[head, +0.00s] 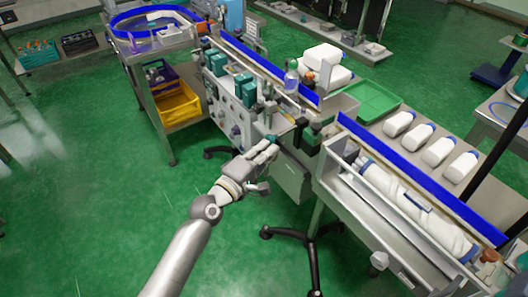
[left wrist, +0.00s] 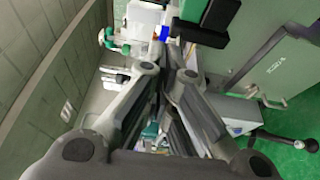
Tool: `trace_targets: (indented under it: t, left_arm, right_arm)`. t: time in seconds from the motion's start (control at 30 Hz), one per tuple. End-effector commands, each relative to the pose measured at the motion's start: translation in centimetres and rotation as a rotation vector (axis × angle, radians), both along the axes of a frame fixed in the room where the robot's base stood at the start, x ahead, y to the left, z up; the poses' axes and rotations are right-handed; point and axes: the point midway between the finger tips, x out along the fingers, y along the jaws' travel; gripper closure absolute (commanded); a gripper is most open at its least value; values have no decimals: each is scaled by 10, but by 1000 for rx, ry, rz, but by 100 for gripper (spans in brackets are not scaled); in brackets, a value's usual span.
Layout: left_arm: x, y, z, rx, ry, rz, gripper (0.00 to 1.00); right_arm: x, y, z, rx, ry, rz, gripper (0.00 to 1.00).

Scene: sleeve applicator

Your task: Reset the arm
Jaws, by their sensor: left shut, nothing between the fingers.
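My left arm (head: 185,255) reaches up from the bottom of the head view. Its left gripper (head: 266,152) is shut and empty, in front of the sleeve applicator machine (head: 232,108), close to its lower front side. I cannot tell if it touches the machine. In the left wrist view the left gripper's fingers (left wrist: 160,70) come together ahead of the camera, with nothing held between them. My right gripper is not in view.
A conveyor with blue rails (head: 420,183) runs to the right, with several white bottles (head: 438,151) beside it. A green tray (head: 368,100) lies behind. A cart with a yellow bin (head: 178,106) stands left of the machine. Green floor (head: 110,220) is open at the left.

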Motion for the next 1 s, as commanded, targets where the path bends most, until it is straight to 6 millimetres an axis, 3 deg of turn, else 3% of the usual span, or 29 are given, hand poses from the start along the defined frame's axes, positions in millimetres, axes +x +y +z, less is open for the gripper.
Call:
trace_targets:
  t: [0.3,0.37,0.43,0.57,0.67,0.8,0.87,1.0]
  left_arm:
    - [-8,5,-4,8,3,2,100]
    - [-7,8,-15,32,13,9,100]
    - [-8,13,-42,89,34,23,100]
    - [-17,34,-123,275,101,53,100]
    - [-37,54,-195,453,159,53,100]
    - [-82,84,-290,695,243,13,100]
    - [-106,97,-327,794,279,-19,100]
    - [-174,128,-405,1014,357,-125,100]
  right_arm:
    - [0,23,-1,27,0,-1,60]
    - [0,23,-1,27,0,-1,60]
    - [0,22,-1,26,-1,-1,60]
    - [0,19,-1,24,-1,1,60]
    - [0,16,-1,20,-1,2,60]
    - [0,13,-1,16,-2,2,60]
    - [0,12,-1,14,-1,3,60]
    - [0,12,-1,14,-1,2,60]
